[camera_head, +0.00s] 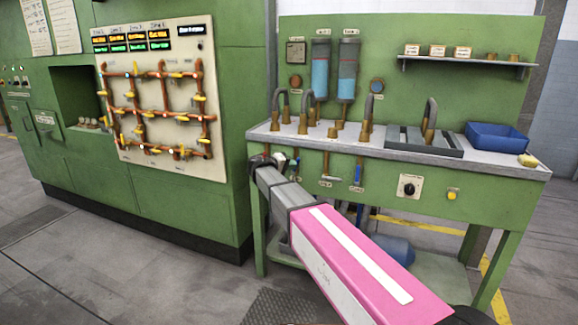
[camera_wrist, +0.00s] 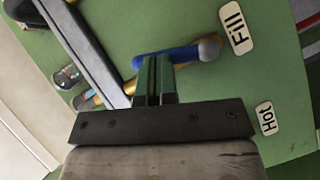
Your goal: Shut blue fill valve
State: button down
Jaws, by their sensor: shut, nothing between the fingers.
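The blue fill valve handle (camera_wrist: 180,54) shows in the wrist view beside a white "Fill" label (camera_wrist: 237,28) on the green panel. Its rounded end points at that label. My gripper (camera_wrist: 155,75) is shut and empty, with its fingertips close to the handle and overlapping part of it in the picture. I cannot tell whether they touch. In the head view my gripper (camera_head: 290,162) is at the left front of the bench, mostly hidden by my arm. A blue handle (camera_head: 358,173) hangs under the bench top to its right; I cannot tell if it is the fill valve.
A "Hot" label (camera_wrist: 266,117) is near the fill label. The bench top (camera_head: 495,168) bears several taps and a blue tub (camera_head: 497,137). A green cabinet with a pipe panel (camera_head: 190,33) stands left. Open floor (camera_head: 90,270) lies in front.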

jog(key=d+m+y, duration=0.1)
jog(key=m+y, duration=0.1)
jog(key=s+d+f+m+y, duration=0.1)
jog(key=m+y, duration=0.1)
jog(key=d+f+m+y, duration=0.1)
jog(key=d+m+y, duration=0.1)
jog(key=shift+s+f+m+y, duration=0.2)
jog(key=shift+m+y, duration=0.1)
jog(key=shift+y, duration=0.1)
jog(key=shift+a, duration=0.15)
jog(key=shift+w+a+f, duration=0.2)
jog(key=shift+w+a, duration=0.05)
jog(key=shift+a, duration=0.3)
dwell(0.4)
